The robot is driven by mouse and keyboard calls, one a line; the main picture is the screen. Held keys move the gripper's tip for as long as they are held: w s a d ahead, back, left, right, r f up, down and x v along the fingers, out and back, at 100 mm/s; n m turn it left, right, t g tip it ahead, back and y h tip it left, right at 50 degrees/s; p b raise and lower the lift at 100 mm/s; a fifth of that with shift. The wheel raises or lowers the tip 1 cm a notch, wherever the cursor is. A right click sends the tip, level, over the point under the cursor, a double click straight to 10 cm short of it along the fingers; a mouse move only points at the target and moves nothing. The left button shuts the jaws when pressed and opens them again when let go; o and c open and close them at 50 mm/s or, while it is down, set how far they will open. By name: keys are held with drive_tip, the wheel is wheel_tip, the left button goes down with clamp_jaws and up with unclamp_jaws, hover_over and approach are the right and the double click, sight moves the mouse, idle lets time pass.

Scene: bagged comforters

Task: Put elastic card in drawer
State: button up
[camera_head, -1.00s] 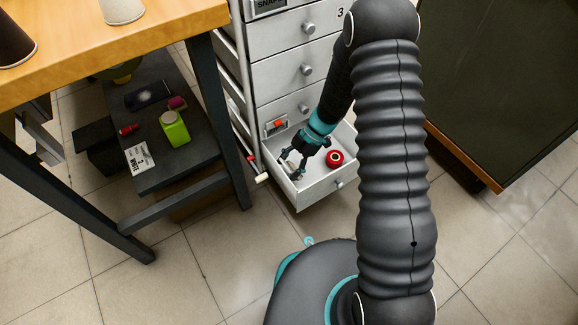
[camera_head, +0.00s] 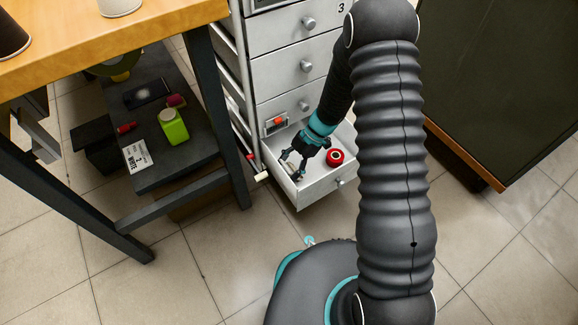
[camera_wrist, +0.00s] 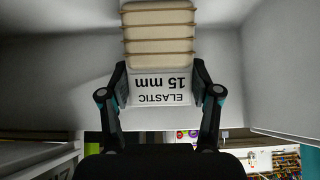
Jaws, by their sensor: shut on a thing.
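The elastic card (camera_wrist: 158,92) is white, reads "ELASTIC 15 mm" upside down, and has beige elastic wound across its far part. In the wrist view the fingers of my gripper (camera_wrist: 158,78) are at its two side edges, shut on it. The drawer (camera_head: 325,190) is pulled out low in the grey cabinet. In the head view my gripper (camera_head: 294,162) is inside the drawer's outline, near its left side. The card is too small there to make out clearly. I cannot tell whether it touches the drawer floor.
A red spool (camera_head: 335,157) lies in the drawer, right of my gripper. An orange-red item (camera_head: 277,122) is at the drawer's back left. The wooden table (camera_head: 110,45) and a dark shelf (camera_head: 185,165) with a green bottle (camera_head: 173,126) stand left. A dark panel (camera_head: 500,80) stands right.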

drive_tip(key=shift+f, duration=0.3)
drive_tip(key=o, duration=1.3)
drive_tip(key=shift+r, duration=0.1)
drive_tip(key=shift+s+a+r+p+v, duration=0.1)
drive_tip(key=shift+p+v, duration=0.95)
drive_tip(key=shift+p, duration=0.25)
drive_tip(key=shift+s+a+r+p+v, duration=0.1)
drive_tip(key=shift+a+r+p+v, duration=0.05)
drive_tip(key=shift+p+v, duration=1.05)
drive_tip(key=shift+s+a+r+p+v, duration=0.1)
drive_tip(key=shift+p+v, duration=0.85)
drive_tip(key=shift+p, duration=0.45)
drive_tip(key=shift+w+d+r, duration=0.1)
drive_tip(key=v, duration=1.1)
drive_tip(key=shift+w+d+r, duration=0.1)
drive_tip(key=shift+d+r, duration=0.1)
drive_tip(key=shift+r, duration=0.05)
